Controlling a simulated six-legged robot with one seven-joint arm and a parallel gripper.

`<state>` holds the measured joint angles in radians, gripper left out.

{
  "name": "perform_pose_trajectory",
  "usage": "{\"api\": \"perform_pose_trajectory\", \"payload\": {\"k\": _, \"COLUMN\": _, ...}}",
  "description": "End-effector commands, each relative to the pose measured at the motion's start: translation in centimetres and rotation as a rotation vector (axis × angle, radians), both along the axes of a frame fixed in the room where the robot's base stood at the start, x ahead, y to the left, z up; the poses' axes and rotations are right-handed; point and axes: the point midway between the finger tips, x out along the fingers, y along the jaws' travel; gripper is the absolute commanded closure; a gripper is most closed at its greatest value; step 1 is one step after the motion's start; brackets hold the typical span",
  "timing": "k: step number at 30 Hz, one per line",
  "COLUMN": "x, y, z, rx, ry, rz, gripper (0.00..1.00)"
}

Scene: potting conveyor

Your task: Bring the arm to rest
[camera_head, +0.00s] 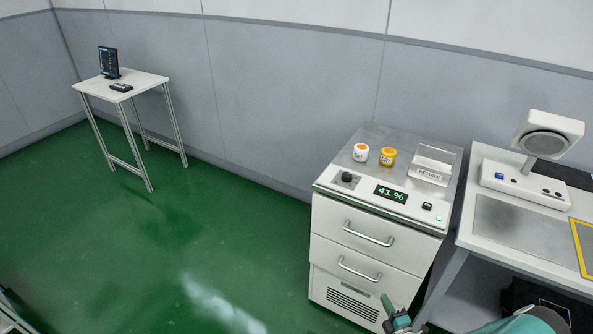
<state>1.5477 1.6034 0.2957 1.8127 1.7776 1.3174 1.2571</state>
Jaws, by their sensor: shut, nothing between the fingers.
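My arm shows only in part, as teal and dark links at the bottom right edge of the head view. My gripper (394,312) pokes up at the bottom edge, in front of the white drawer cabinet (368,244). It is shut and holds nothing. Most of the arm is cut off by the frame, so its full pose is hidden.
The cabinet carries a white jar (360,153), an orange jar (388,157), a clear bin marked RETURN (431,166) and a 41 % display (391,194). A workbench (505,222) with a white device (548,134) stands at right. A small table (150,79) stands far left. Green floor (150,240) is clear.

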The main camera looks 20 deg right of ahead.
Motion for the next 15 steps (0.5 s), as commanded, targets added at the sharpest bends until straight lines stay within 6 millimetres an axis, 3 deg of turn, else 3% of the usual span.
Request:
{"api": "perform_pose_trajectory", "payload": {"k": 4, "x": 0.2, "y": 0.1, "z": 0.4, "rx": -0.017, "ry": 0.001, "rz": 0.017, "gripper": 1.0}}
{"api": "perform_pose_trajectory", "payload": {"k": 7, "x": 1.1, "y": 0.5, "z": 2.0, "rx": -0.084, "ry": 0.005, "rz": 0.087, "gripper": 1.0}}
{"api": "perform_pose_trajectory", "payload": {"k": 15, "x": 5.3, "y": 4.4, "z": 10.4, "rx": -0.484, "ry": -0.002, "rz": 0.483, "gripper": 1.0}}
